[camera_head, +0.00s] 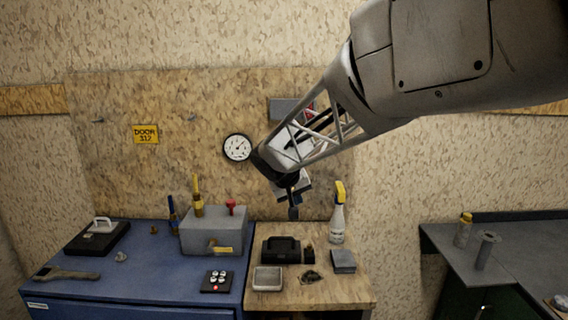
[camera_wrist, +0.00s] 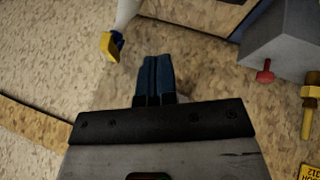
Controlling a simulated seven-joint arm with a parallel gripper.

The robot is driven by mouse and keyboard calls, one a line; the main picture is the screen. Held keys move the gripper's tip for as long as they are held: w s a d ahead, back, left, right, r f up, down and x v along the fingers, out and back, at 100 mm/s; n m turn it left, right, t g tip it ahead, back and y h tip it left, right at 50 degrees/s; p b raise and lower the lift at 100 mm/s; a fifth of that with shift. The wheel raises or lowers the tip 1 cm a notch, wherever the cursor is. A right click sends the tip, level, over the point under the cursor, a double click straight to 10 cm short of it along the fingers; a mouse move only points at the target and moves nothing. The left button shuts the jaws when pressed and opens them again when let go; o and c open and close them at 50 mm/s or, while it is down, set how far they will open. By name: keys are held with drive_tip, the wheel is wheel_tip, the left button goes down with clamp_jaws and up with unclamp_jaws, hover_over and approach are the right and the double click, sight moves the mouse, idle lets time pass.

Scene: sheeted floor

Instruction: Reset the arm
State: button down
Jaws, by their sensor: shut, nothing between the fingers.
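My gripper (camera_head: 293,211) hangs at the end of my arm, which reaches in from the upper right in the head view. It is above the wooden bench top, in front of the board on the wall. In the wrist view, the two dark blue fingers of my gripper (camera_wrist: 154,80) lie side by side, shut, with nothing between them. The fingertips are clear of the things on the bench.
A spray bottle (camera_head: 338,220) stands right of my gripper. Below are a black case (camera_head: 281,250), a small tray (camera_head: 267,279) and a grey block (camera_head: 343,261). A grey box (camera_head: 213,232) with upright tools sits on the blue bench (camera_head: 140,270). A dark table (camera_head: 500,262) stands right.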

sight(229, 200)
drive_tip(key=s+d+m+g, duration=0.1)
drive_tip(key=s+d, duration=0.3)
drive_tip(key=s, duration=0.3)
drive_tip(key=s+d+r+y, duration=0.1)
drive_tip(key=s+d, duration=0.3)
drive_tip(key=s, duration=0.3)
drive_tip(key=s+d+m+g, duration=0.1)
drive_tip(key=s+d, duration=0.3)
drive_tip(key=s, duration=0.3)
drive_tip(key=s+d+f+y, duration=0.1)
drive_tip(key=s+f, duration=0.1)
drive_tip(key=s, duration=0.7)
drive_tip(key=s+d+f+g+y, duration=0.1)
drive_tip(key=s+d+f, duration=0.1)
drive_tip(key=s, duration=0.7)
drive_tip(key=shift+s+f+m+y, duration=0.3)
drive_tip(key=shift+s+f+m, duration=0.05)
drive_tip(key=shift+s+m, duration=0.05)
drive_tip(key=shift+w+d, duration=0.1)
idle(0.6)
